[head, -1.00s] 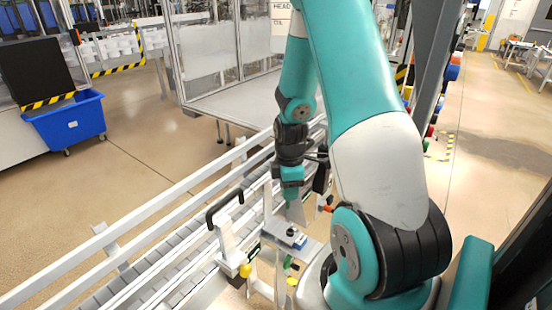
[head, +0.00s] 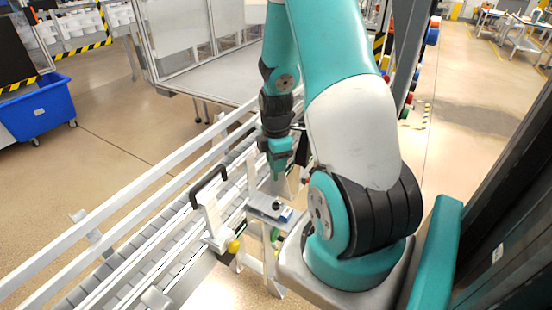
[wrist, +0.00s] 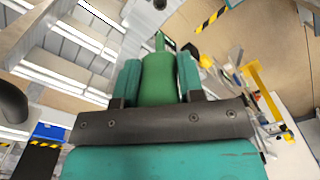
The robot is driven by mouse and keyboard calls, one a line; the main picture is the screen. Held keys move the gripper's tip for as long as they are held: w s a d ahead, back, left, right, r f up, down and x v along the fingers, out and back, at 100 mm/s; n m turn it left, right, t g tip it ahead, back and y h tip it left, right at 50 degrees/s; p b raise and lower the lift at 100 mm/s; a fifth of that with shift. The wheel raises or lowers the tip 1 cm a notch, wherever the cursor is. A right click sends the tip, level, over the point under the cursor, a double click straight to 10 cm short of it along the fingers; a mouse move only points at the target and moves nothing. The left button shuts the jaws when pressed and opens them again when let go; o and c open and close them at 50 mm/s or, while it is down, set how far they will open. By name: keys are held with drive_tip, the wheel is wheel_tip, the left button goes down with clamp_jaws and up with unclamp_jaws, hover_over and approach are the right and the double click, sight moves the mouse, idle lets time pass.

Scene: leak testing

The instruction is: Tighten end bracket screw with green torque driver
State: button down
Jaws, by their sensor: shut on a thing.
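The green torque driver (wrist: 158,78) is in my gripper (wrist: 159,85), its green body between the two teal fingers in the wrist view. Its narrow tip points away toward the top of that view. In the head view my gripper (head: 279,168) hangs over the conveyor's near side, just behind a small grey shelf; the driver cannot be made out clearly there. I cannot pick out the end bracket or its screw with certainty in either view.
The roller conveyor (head: 128,229) with pale rails runs diagonally below the arm. A bracket with a black handle (head: 208,187) stands beside the grey shelf (head: 262,208), which carries a small dark and blue item. A yellow knob (head: 234,246) sits below. A blue bin (head: 42,108) stands on open floor.

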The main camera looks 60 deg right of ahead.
sight(276, 180)
drive_tip(key=shift+f+b, duration=3.4)
drive_tip(key=shift+f, duration=1.4)
drive_tip(key=shift+f, duration=0.15)
drive_tip(key=shift+f+b, duration=0.8)
drive_tip(key=shift+f, duration=0.2)
drive_tip(key=shift+r, duration=0.1)
drive_tip(key=shift+m, duration=1.3)
